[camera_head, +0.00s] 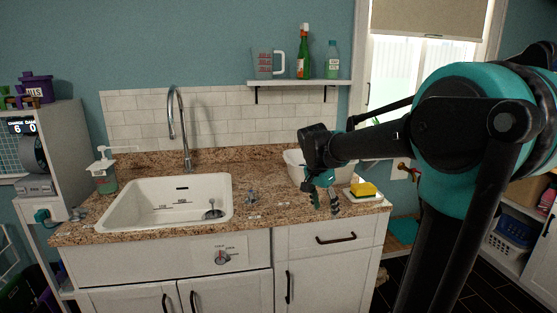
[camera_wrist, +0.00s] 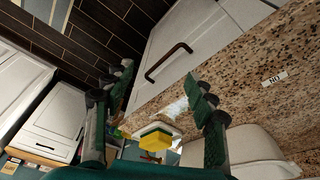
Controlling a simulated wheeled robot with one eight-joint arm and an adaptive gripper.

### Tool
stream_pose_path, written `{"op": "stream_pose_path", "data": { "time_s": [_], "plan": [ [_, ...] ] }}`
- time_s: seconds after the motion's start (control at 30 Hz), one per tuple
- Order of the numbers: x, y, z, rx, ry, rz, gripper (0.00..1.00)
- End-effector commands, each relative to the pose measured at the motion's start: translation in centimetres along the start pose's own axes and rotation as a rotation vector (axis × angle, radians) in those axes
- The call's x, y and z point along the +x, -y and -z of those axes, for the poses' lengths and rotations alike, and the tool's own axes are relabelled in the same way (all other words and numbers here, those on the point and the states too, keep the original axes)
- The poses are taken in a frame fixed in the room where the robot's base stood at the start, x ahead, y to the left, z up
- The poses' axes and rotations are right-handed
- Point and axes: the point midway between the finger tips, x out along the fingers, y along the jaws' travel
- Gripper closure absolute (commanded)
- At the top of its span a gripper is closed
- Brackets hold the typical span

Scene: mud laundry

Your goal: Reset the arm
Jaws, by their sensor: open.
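My arm reaches in from the right side of the head view, with its teal and black links in front of the window and the right end of the counter. My gripper (camera_head: 325,205) hangs at the arm's end over the front right of the granite counter (camera_head: 268,170), pointing down. In the wrist view my gripper (camera_wrist: 160,82) has its two dark, segmented fingers spread apart with nothing between them. Past the fingers the wrist view shows the counter edge and a cabinet drawer with a dark handle.
A yellow sponge (camera_head: 363,188) on a white dish lies right of the gripper; a white tub (camera_head: 300,165) stands behind it. The white sink (camera_head: 145,205) with a tall faucet (camera_head: 184,130) is at left. A wall shelf (camera_head: 300,82) holds a measuring cup and two bottles.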

Motion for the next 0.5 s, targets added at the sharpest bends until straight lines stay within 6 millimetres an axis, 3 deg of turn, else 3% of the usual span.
{"op": "stream_pose_path", "data": {
  "time_s": [0.3, 0.5],
  "plan": [
    [10.1, -11.4, -8.0, -0.51, -0.018, 0.198, 0.44],
    [13.7, -15.9, -12.4, -0.74, -0.082, 0.279, 0.44]
  ]
}}
